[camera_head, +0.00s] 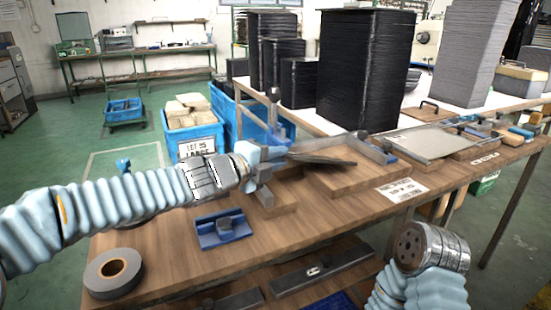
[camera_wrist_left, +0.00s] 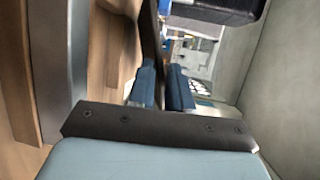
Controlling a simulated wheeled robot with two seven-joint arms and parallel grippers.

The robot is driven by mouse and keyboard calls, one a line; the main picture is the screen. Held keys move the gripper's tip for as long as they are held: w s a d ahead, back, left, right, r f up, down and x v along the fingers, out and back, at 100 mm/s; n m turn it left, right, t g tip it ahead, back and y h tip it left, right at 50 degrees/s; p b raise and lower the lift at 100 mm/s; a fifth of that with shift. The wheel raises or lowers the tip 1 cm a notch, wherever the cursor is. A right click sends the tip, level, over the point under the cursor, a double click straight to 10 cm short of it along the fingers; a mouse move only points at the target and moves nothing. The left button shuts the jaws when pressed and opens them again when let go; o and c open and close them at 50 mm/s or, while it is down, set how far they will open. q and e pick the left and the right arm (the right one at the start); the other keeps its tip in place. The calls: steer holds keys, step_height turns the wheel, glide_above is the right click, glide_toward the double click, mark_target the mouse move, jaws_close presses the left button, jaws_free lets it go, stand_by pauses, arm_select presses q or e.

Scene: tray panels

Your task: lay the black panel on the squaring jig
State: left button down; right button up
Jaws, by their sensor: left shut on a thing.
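My left gripper (camera_head: 276,154) is shut on the black panel (camera_head: 325,160), a thin dark sheet seen nearly edge-on. The panel reaches out to the right over the squaring jig (camera_head: 348,182), a wooden base with metal rails along its edges. It looks slightly tilted and above the base; I cannot tell whether any edge touches. In the left wrist view the blue finger pads (camera_wrist_left: 162,88) close on the dark edge of the panel (camera_wrist_left: 151,40). My right arm shows at the lower right of the head view, but its fingers do not show.
Tall black stacks (camera_head: 364,70) stand behind the jig. A grey plate (camera_head: 425,141) lies on another fixture to the right. A blue block fixture (camera_head: 222,229) and a tape roll (camera_head: 113,273) sit at the front left. A paper label (camera_head: 402,190) lies near the jig.

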arm_select(q)
steer(key=shift+s+d+r, duration=0.2)
steer(key=shift+r, duration=0.4)
steer(key=shift+a+r, duration=0.1)
steer(key=shift+p, duration=0.3)
steer(key=shift+w+a+r, duration=0.1)
steer(key=shift+a, duration=0.05)
steer(key=shift+w+a+f+b, duration=0.1)
steer(key=shift+a+f+b, duration=0.1)
steer(key=shift+f+b, duration=0.45)
steer(key=shift+w+a+f+b, duration=0.15)
steer(key=shift+f+b, duration=0.25)
steer(key=shift+f, duration=0.4)
steer(key=shift+s+d+f+b, duration=0.1)
steer(key=shift+d+f+b, duration=0.05)
steer(key=shift+f+b, duration=0.6)
steer(key=shift+f, duration=0.15)
stand_by(0.3)
